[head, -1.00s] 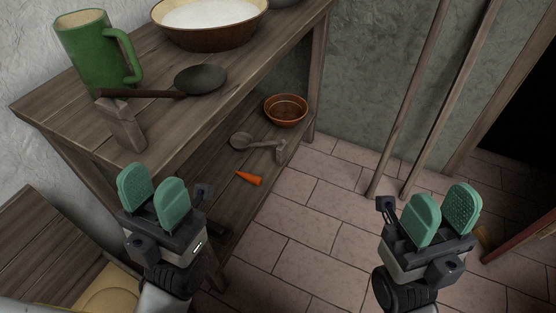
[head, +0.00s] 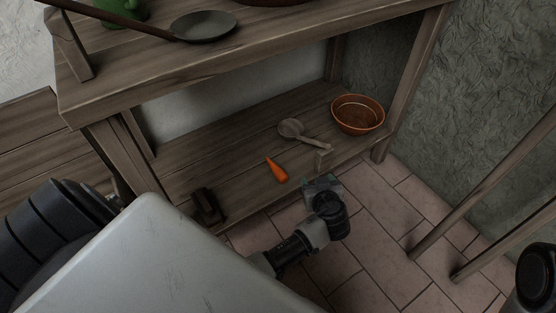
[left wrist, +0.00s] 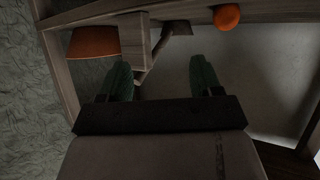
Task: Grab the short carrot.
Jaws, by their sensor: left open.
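The short orange carrot (head: 277,170) lies on the lower shelf (head: 235,180) of the wooden table, near its front edge. In the left wrist view its rounded orange end (left wrist: 227,17) shows at the top, right of the fingers. My left gripper (head: 323,186) is beside the shelf's front edge, to the right of the carrot and apart from it. In the left wrist view my left gripper (left wrist: 161,75) has its two green fingers spread, with nothing between them. My right gripper is out of view; only a dark part of that arm shows at the lower right.
A wooden ladle (head: 292,130) and a brown bowl (head: 358,115) sit on the lower shelf right of the carrot. A small dark wooden object (head: 207,206) is at the left. The upper shelf (head: 250,45) overhangs. Poles (head: 480,190) lean at the right above the tiled floor.

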